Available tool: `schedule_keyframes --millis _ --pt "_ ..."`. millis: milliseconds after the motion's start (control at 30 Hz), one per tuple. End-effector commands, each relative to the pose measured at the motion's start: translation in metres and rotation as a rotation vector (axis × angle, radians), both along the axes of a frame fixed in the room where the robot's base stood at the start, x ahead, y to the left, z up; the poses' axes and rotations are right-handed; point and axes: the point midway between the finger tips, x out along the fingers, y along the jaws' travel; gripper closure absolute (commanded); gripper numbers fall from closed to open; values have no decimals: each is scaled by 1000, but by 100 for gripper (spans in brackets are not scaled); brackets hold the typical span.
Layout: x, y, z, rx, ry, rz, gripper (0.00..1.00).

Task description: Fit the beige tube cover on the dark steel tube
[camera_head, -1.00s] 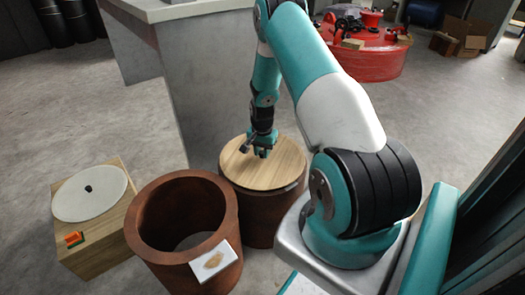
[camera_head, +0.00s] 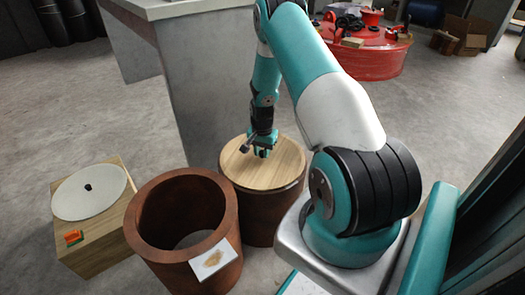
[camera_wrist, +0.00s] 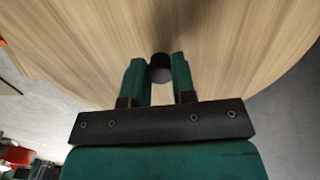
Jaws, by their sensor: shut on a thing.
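A round wooden beige cover (camera_head: 285,157) is at the top of the right-hand brown tube (camera_head: 262,218). It looks nearly flat and covers the tube's mouth; I cannot tell whether it is fully seated. My gripper (camera_head: 263,150) points down at the cover's middle. In the wrist view my gripper (camera_wrist: 160,80) is shut on the cover's dark knob (camera_wrist: 160,66), with a green finger on each side. The wooden cover (camera_wrist: 235,45) fills most of that view. The open brown tube (camera_head: 147,240) stands to the left, with a brown-patched white card on its front.
An off-white disc (camera_head: 108,193) with a dark knob lies on a wooden box (camera_head: 95,250) at the left, with an orange-and-green item (camera_head: 73,237) on the box. A grey block (camera_head: 205,90) stands behind the tubes. A red machine (camera_head: 370,58) is farther back.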

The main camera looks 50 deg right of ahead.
Motion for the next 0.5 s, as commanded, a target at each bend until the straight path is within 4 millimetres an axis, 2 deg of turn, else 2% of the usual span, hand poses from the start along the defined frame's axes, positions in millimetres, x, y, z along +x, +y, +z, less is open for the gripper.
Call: schedule_keyframes --millis 333,367,467,500 --pt "0 0 -4 -1 -1 0 100" --pt "0 0 -4 -1 -1 0 71" --pt "0 0 -4 -1 -1 0 48" --pt "0 0 -4 -1 0 0 46"
